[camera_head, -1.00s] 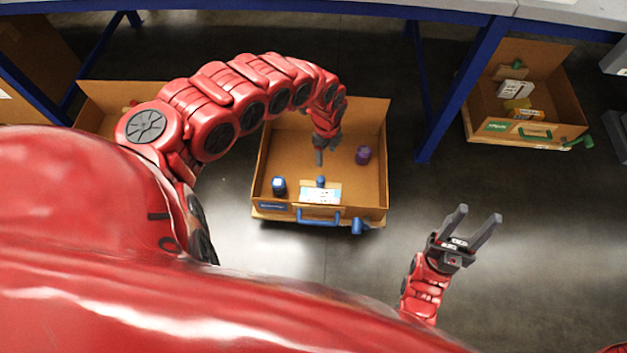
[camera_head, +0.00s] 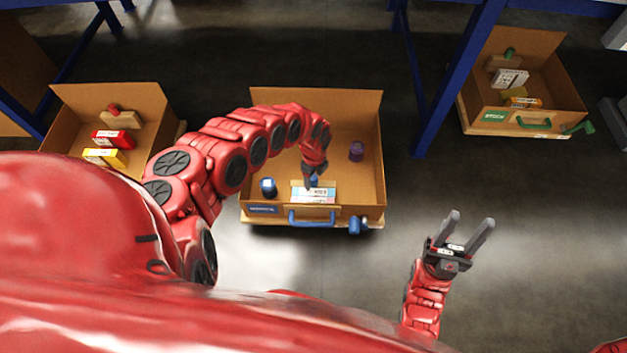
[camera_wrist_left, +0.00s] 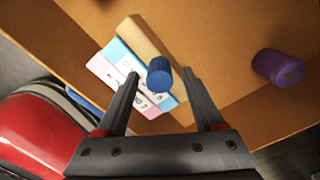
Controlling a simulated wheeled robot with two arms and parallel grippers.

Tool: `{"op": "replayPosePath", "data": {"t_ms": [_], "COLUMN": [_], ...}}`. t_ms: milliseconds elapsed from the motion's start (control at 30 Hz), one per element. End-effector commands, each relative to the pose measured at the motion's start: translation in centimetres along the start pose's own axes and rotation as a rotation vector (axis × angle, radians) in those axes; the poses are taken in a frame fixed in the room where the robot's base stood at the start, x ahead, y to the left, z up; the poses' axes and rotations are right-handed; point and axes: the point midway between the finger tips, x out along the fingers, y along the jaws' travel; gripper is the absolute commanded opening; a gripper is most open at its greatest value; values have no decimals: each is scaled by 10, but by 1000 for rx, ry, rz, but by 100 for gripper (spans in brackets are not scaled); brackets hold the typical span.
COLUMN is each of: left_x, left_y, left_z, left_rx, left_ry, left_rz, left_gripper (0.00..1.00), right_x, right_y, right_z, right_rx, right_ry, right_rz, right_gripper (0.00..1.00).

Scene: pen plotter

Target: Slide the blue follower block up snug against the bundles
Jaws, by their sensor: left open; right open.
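The follower block, a wooden bar (camera_wrist_left: 138,38) with a blue knob (camera_wrist_left: 159,76), stands in the middle cardboard drawer (camera_head: 352,110). The bundles (camera_head: 315,197), white-labelled with light blue and pink, lie at the drawer's front; they also show in the left wrist view (camera_wrist_left: 103,67). The bar appears beside the light blue bundle; any small gap is hidden. My left gripper (camera_head: 313,180) is open over the block; in the left wrist view (camera_wrist_left: 160,77) its fingers flank the knob without visible contact. My right gripper (camera_head: 471,219) is open and empty, outside the drawer at right.
A dark blue cylinder (camera_head: 268,187) and a purple cylinder (camera_head: 356,151) stand in the drawer; the purple one is right of my left gripper (camera_wrist_left: 278,67). The drawer has a blue front handle (camera_head: 312,222). Other boxes stand left (camera_head: 155,110) and right (camera_head: 560,85).

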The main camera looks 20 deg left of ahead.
Motion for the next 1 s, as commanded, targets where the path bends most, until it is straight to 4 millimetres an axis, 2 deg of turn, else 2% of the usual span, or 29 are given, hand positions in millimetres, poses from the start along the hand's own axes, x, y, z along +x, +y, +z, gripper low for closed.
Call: {"op": "replayPosePath", "data": {"t_ms": [100,367,733,767,1000], "left_x": [6,6,6,6,6], "left_y": [0,0,0,0,0], "left_z": [1,1,1,1,1], "left_rx": [-1,-1,-1,-1,-1], "left_ry": [-2,-2,-2,-2,-1], "left_rz": [1,0,0,0,0], "left_gripper": [69,69,3,0,0], "right_x": [-2,-2,-2,-2,-2], "right_y": [0,0,0,0,0], "right_z": [0,0,-1,-1,-1], "right_rx": [-1,-1,-1,-1,-1], "right_ry": [3,4,5,4,4], "right_rz": [-4,-5,-5,-5,-5], "right_gripper": [50,50,50,50,50]}}
